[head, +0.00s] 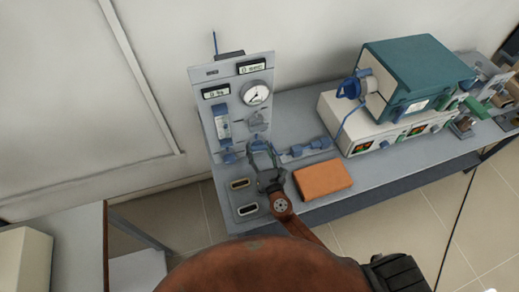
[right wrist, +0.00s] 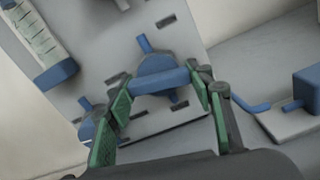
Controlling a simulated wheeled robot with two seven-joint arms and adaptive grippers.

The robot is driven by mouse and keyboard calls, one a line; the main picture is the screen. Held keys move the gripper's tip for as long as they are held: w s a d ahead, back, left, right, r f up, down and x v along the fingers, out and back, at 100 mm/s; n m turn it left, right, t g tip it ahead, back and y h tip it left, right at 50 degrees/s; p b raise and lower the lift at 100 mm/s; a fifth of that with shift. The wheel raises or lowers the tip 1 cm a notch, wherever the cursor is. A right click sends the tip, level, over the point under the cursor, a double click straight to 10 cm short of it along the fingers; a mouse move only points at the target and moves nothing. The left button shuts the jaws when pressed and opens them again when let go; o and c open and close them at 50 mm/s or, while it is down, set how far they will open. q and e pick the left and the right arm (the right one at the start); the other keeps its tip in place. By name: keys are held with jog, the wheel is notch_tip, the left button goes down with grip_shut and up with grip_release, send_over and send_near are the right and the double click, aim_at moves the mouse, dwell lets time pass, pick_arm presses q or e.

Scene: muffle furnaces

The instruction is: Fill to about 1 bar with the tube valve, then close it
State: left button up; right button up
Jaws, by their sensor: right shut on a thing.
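The upright grey panel (head: 235,75) stands at the left end of the bench. It carries a round dial gauge (head: 256,93), a small upper display (head: 251,67) and a left display (head: 216,91); both seem to start with 0, but the units are too small to read surely. My right gripper (head: 262,150) is at the panel's lower part. In the right wrist view its green-padded fingers (right wrist: 162,98) are shut on the blue bar handle of a valve (right wrist: 160,80), one finger at each end. In the head view the gripper largely hides this valve. My left gripper is not seen.
An orange-brown block (head: 322,179) lies on the bench to the right. A teal-topped furnace (head: 415,75) stands on a white control unit (head: 345,128) farther right. Blue fittings (head: 309,146) lie between.

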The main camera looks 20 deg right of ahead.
jog(key=m+b, duration=0.1)
jog(key=m, duration=0.2)
jog(key=shift+f+m+b, duration=0.1)
jog(key=shift+m+b, duration=0.3)
jog(key=m+b, duration=0.1)
jog(key=m, duration=0.3)
jog(key=shift+a+b, duration=0.1)
jog(key=shift+b, duration=0.3)
jog(key=m+b, duration=0.1)
jog(key=m, duration=0.3)
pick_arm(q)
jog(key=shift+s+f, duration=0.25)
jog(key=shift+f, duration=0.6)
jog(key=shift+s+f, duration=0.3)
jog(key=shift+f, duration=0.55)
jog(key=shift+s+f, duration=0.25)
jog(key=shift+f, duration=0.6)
pick_arm(e)
jog(key=shift+r+m, duration=0.15)
jog(key=shift+m, duration=0.75)
jog(key=shift+r+m, duration=0.15)
jog(key=shift+m, duration=0.75)
jog(key=o, duration=1.2)
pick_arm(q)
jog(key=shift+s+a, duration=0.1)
pick_arm(e)
jog(key=shift+s, duration=0.15)
